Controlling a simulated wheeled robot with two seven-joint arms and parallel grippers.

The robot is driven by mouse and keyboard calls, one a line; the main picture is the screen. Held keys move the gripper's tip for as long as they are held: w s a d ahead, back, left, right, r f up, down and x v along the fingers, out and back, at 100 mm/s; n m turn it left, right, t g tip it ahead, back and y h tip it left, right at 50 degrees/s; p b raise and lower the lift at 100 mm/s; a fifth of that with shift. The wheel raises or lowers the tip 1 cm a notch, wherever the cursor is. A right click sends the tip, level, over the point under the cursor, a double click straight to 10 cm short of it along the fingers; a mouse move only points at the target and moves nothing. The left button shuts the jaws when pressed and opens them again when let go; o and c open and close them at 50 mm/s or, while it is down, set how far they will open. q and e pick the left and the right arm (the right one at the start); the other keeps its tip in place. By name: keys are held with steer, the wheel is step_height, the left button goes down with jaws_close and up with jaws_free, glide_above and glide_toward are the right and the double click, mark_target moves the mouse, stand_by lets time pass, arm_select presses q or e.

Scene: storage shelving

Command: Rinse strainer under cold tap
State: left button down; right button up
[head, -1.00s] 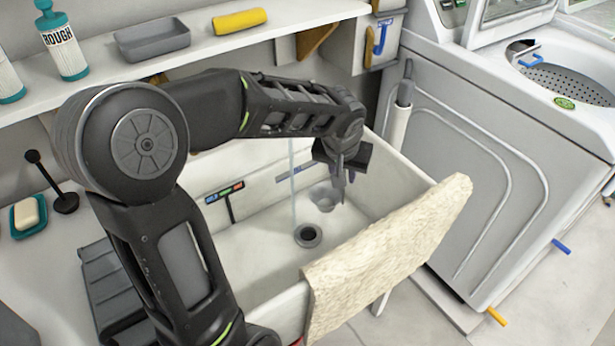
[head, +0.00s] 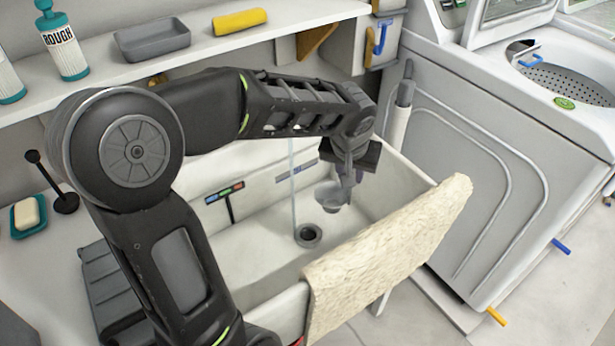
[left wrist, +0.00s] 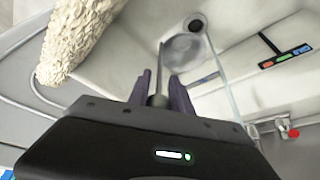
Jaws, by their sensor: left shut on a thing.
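My left gripper (head: 350,178) is shut on the handle of a small grey strainer (head: 330,196) and holds it over the white sink (head: 262,262). In the left wrist view, the gripper (left wrist: 161,98) grips the handle and the round strainer bowl (left wrist: 184,55) shows beyond the fingers. A thin water stream (head: 292,190) runs down beside the strainer, apart from it in the picture. The stream (left wrist: 223,70) also shows in the left wrist view, near a tap part with a red mark (left wrist: 294,133). My arm hides the tap in the head view. My right gripper is not in view.
A beige towel (head: 385,250) hangs over the sink's front edge. The drain (head: 308,235) is open below. A washing machine (head: 490,190) stands at right. A shelf (head: 190,55) with a grey tray (head: 152,40) and a yellow roll (head: 240,21) runs above.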

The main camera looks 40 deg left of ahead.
arm_select(q)
steer(key=shift+s+d+r, duration=0.2)
steer(key=shift+d+r, duration=1.05)
steer(key=shift+d, duration=0.3)
